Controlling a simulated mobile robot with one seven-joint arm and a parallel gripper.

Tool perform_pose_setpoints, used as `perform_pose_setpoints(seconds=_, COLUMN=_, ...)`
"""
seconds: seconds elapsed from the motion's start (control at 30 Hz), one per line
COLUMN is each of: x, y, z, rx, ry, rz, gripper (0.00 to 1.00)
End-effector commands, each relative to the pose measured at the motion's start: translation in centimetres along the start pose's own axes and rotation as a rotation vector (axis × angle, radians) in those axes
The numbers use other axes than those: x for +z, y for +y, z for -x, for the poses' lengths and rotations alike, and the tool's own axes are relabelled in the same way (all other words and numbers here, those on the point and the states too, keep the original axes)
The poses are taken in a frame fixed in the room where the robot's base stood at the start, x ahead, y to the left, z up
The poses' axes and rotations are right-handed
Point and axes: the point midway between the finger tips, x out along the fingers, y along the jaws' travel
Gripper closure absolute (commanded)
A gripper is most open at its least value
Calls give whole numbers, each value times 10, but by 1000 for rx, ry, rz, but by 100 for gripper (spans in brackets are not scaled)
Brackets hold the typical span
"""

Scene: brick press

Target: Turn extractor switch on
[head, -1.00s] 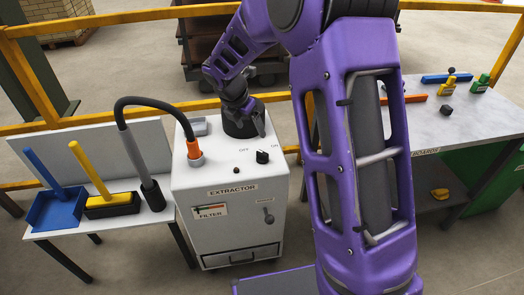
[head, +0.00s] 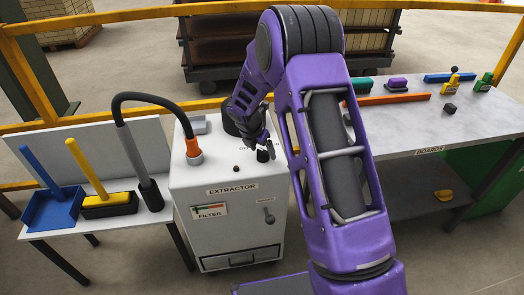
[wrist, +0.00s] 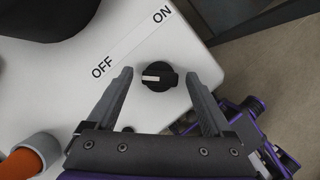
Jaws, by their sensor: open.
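The extractor (head: 228,215) is a white cabinet labelled EXTRACTOR. Its switch is a black rotary knob (wrist: 159,77) on the top, with a white pointer mark. In the wrist view the mark points left, toward the OFF label (wrist: 102,66); the ON label (wrist: 161,14) is above the knob. My gripper (wrist: 157,73) is open, with one finger on each side of the knob and a gap on both sides. In the head view my gripper (head: 261,146) is at the knob and partly hides it and the labels. I cannot tell how far the fingertips are above the top.
A black hose (head: 150,98) with an orange collar (head: 193,147) rises from the extractor's top left. A side table holds a blue dustpan (head: 52,208) and a yellow-handled brush (head: 108,205). The boards bench (head: 450,128) is at the right, behind my arm.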

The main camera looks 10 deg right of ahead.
Motion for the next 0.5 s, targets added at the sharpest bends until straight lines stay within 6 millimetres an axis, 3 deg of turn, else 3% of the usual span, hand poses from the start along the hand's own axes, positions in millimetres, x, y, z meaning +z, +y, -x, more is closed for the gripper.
perform_pose_setpoints(seconds=0.2, x=0, y=0, z=0, rx=0, ry=0, rz=0, gripper=17)
perform_pose_setpoints(seconds=0.5, x=0, y=0, z=0, rx=0, ry=0, rz=0, gripper=71)
